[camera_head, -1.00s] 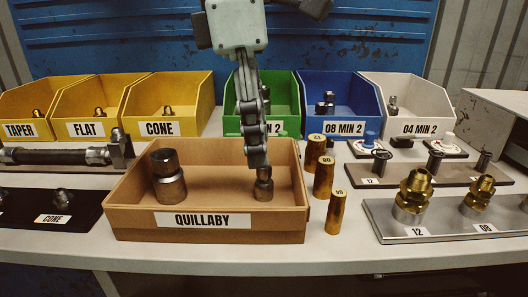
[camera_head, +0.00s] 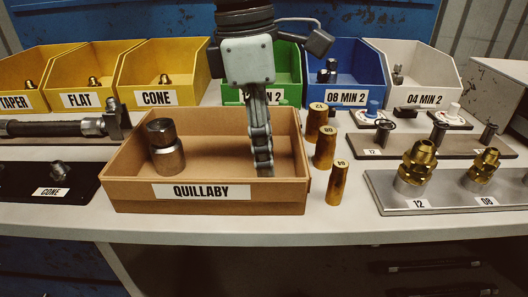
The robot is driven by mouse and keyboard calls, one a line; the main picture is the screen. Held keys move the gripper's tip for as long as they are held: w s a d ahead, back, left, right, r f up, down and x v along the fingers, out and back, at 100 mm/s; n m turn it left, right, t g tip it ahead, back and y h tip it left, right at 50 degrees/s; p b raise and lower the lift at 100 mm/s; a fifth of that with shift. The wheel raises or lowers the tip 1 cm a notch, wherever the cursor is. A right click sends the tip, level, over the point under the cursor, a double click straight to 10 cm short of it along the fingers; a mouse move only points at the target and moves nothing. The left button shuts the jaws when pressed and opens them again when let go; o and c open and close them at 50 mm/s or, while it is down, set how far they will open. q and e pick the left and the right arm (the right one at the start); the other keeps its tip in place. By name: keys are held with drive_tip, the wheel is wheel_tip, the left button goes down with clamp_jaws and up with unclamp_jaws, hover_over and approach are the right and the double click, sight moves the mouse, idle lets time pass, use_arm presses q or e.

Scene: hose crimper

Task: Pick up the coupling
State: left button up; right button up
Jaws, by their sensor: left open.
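The brown tray labelled QUILLABY (camera_head: 130,192) stands at the front of the bench. A large dark metal coupling (camera_head: 166,150) stands upright in its left half. My left gripper (camera_head: 264,168) reaches down into the right half of the tray, fingers pointing down and seen nearly edge-on. It is open. The smaller metal coupling seen there before is now hidden at the fingertips, so I cannot tell whether they touch it. My right gripper is not in view.
Brass sleeves (camera_head: 324,147) stand close to the tray's right side. A grey plate (camera_head: 450,203) with brass fittings is further right. A dark plate (camera_head: 40,185) and a hose (camera_head: 50,128) lie left. Yellow, green, blue and white bins (camera_head: 425,80) line the back.

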use_arm(q)
drive_tip(key=shift+c, duration=0.6)
clamp_jaws()
drive_tip(key=shift+r, duration=0.1)
